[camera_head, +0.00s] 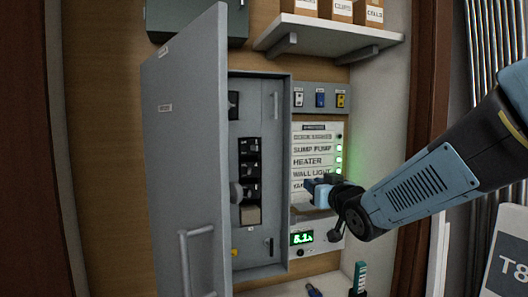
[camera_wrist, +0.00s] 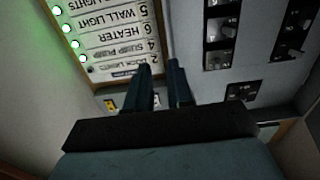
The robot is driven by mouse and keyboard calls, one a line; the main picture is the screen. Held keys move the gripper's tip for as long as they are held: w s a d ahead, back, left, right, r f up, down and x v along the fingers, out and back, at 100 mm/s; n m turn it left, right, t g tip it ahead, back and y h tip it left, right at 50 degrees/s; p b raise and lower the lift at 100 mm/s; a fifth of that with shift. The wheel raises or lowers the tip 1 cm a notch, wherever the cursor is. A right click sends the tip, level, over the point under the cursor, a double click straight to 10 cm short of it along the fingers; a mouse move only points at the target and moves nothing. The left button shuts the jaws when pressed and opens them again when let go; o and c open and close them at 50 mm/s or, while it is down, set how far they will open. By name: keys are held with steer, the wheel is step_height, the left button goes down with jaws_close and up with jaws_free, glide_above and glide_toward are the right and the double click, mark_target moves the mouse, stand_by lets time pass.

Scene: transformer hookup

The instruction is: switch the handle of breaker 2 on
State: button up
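The breaker column (camera_head: 250,168) sits inside the grey panel, with several black breakers stacked; it also shows upside down in the wrist view (camera_wrist: 219,32). I cannot read the breaker numbers or tell which is breaker 2. A separate black switch (camera_head: 233,105) is above left of the column. The label board (camera_wrist: 112,30) has a row numbered 2, seemingly dock lights, with an unlit lamp (camera_wrist: 90,70); the other visible lamps are green. My gripper (camera_wrist: 162,66) has its fingers slightly apart with nothing between them. In the head view my gripper (camera_head: 312,190) is in front of the label board, right of the breakers.
The grey door (camera_head: 186,130) stands open at left, with a bar handle (camera_head: 183,262). A shelf (camera_head: 330,38) with labelled boxes is above. A small green display (camera_head: 302,238) is below the label board. Several coloured switches (camera_head: 320,98) are above it.

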steer(key=a+r+n+t+y, duration=0.1)
steer(key=a+r+n+y, duration=0.15)
steer(key=a+y, duration=0.35)
steer(key=n+y, duration=0.1)
steer(key=y, duration=0.1)
glide_toward(254, 143)
steer(key=x, duration=0.6)
steer(key=shift+s+a+f, duration=0.1)
steer(key=shift+s+a, duration=0.1)
jaws_close()
steer(key=shift+d, duration=0.3)
steer(key=shift+a, duration=0.15)
